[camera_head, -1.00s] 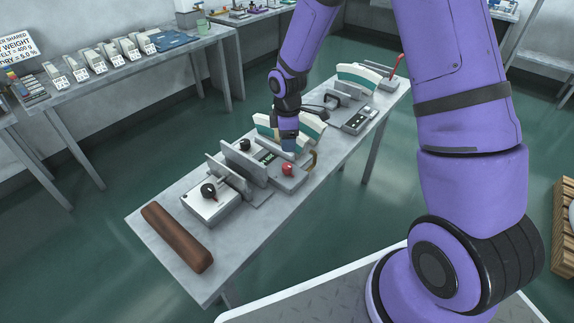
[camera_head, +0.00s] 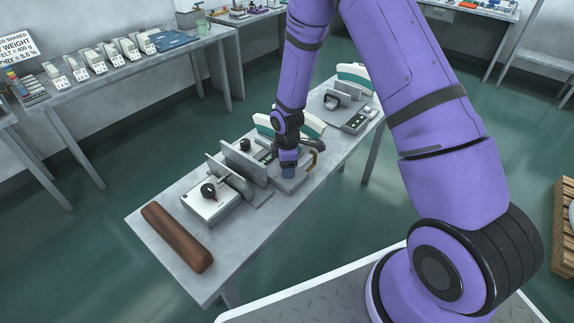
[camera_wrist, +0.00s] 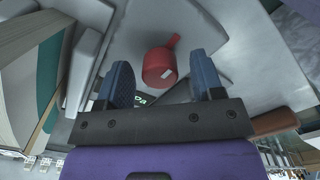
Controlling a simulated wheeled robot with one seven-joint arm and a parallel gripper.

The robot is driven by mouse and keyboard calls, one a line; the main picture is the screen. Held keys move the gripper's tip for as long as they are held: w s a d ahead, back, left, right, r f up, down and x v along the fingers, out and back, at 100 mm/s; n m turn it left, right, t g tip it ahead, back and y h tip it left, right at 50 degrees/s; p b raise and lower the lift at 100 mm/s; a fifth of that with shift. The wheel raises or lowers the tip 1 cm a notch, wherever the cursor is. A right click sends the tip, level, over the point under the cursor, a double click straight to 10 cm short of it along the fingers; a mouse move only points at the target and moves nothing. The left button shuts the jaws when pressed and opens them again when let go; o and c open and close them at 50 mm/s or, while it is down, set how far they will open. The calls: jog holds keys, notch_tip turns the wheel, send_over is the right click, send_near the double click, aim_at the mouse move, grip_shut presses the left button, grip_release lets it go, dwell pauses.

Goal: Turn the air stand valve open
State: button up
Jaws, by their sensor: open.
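A red valve knob (camera_wrist: 160,66) with a short lever and a small white mark shows in the wrist view, on a grey stand (camera_wrist: 190,30). My gripper (camera_wrist: 161,62) is open, with one blue finger on each side of the knob. I cannot tell whether either finger touches it. In the head view my gripper (camera_head: 288,170) is low over the grey stand on the middle bench and hides the knob there.
To the left on the bench (camera_head: 165,196) are a white box with a black knob (camera_head: 210,200), upright grey plates (camera_head: 245,165) and a brown bar (camera_head: 177,236). Cream-and-green curved pieces (camera_head: 310,127) stand behind my gripper. A grey device (camera_head: 358,122) lies farther right.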

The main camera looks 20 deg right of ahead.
jog(key=shift+c, duration=0.4)
jog(key=c, duration=0.8)
jog(key=shift+c, duration=0.2)
jog(key=shift+m, duration=0.3)
jog(key=m, duration=0.3)
jog(key=shift+m, duration=0.4)
jog(key=m, duration=0.9)
jog(key=shift+m, duration=2.3)
